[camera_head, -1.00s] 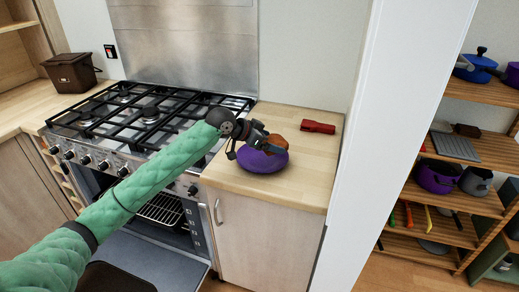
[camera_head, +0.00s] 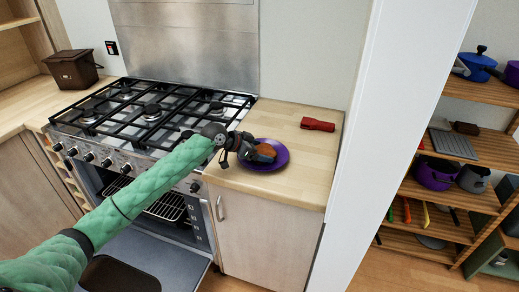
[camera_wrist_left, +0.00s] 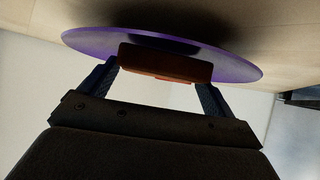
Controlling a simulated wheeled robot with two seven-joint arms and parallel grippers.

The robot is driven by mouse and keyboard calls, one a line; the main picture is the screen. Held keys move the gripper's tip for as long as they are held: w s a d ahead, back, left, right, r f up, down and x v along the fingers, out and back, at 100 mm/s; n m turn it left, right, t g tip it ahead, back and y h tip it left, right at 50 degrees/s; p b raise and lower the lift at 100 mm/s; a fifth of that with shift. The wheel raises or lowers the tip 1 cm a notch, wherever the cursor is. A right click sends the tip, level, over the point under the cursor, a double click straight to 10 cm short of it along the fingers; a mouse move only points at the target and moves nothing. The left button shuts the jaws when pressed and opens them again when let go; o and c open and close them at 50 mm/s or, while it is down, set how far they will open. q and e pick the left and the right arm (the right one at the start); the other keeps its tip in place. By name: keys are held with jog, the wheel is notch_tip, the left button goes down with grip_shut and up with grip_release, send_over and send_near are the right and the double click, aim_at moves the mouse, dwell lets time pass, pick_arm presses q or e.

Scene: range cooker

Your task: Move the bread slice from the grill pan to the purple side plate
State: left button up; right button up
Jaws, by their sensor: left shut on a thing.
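The purple side plate (camera_head: 280,158) lies on the wooden counter to the right of the hob. The bread slice (camera_head: 265,150), orange-brown, is at the plate, low over or touching its surface; I cannot tell which. My left gripper (camera_head: 258,152) reaches in from the left and is shut on the bread slice. In the left wrist view the bread slice (camera_wrist_left: 160,62) sits between the two fingers, with the purple plate (camera_wrist_left: 235,70) right behind it. The grill pan is not clearly identifiable. My right gripper is not in view.
The hob (camera_head: 150,112) with black grates is left of the counter, above an open oven (camera_head: 165,205). A red object (camera_head: 318,124) lies at the counter's back right. A white wall edge (camera_head: 375,120) bounds the right side. Bare counter (camera_head: 300,185) surrounds the plate.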

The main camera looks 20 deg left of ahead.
pick_arm(q)
jog(key=shift+f, duration=0.35)
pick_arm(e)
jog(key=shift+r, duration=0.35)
pick_arm(q)
jog(key=o, duration=0.7)
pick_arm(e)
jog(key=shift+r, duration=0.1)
pick_arm(q)
jog(key=shift+r, duration=0.2)
jog(key=shift+r, duration=0.3)
jog(key=shift+s+a, duration=0.15)
jog(key=shift+a, duration=0.1)
jog(key=shift+b+v, duration=0.5)
jog(key=shift+v, duration=0.5)
jog(key=shift+b+v, duration=1.1)
jog(key=shift+v, duration=3.6)
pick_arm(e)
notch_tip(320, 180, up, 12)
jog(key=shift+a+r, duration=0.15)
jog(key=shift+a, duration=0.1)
